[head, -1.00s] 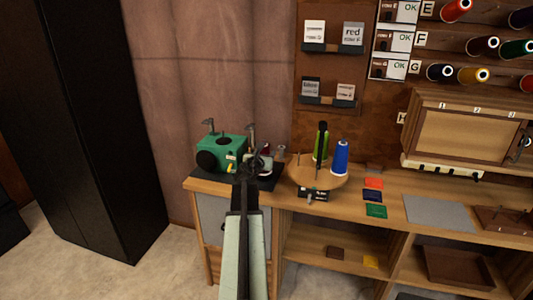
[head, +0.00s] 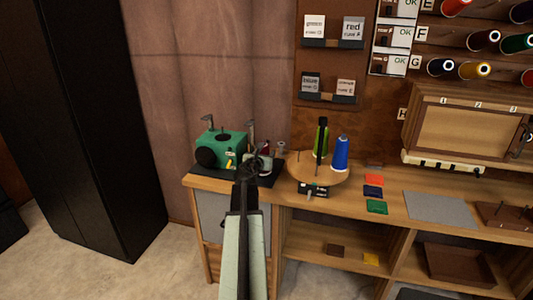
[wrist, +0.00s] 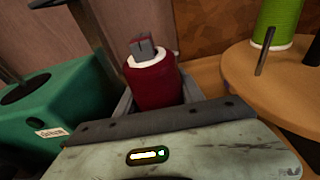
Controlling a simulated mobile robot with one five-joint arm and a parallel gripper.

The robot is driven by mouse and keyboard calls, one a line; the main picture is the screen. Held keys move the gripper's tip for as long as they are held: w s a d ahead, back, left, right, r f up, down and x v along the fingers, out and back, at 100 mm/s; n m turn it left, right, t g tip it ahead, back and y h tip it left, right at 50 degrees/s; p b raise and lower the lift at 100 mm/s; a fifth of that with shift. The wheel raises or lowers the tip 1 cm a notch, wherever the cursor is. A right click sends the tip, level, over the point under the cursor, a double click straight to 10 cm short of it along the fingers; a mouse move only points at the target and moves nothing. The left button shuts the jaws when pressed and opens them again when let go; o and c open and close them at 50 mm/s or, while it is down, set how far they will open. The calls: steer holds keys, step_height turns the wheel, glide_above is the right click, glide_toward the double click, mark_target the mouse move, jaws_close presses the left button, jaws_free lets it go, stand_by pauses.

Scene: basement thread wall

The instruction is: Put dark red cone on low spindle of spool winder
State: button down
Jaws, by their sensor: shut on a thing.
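The dark red cone (wrist: 157,88) stands roughly upright between my gripper's grey fingers in the wrist view. A grey block-like tip shows at its white top; I cannot tell whether it belongs to a spindle. In the head view, my gripper (head: 250,170) is at the right part of the green spool winder (head: 222,149) and hides most of the cone (head: 265,147). The winder's green body also shows at the left of the wrist view (wrist: 60,115), with a dark post beside the cone. The cone's base and whatever is beneath it are hidden.
A round wooden turntable (head: 300,178) stands close on the right, bearing a green cone (head: 321,140) and a blue cone (head: 341,153). Coloured squares (head: 374,193) and a grey mat (head: 440,207) lie farther right. A black cabinet (head: 90,120) stands at the left.

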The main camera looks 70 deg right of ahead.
steer(key=c, duration=0.6)
jaws_free()
steer(key=shift+c, duration=0.2)
steer(key=a, duration=0.2)
steer(key=a+r+p, duration=0.1)
steer(key=a, duration=0.4)
steer(key=shift+s+a+r+p, duration=0.2)
steer(key=shift+s+a+p, duration=0.05)
steer(key=shift+a+p, duration=0.1)
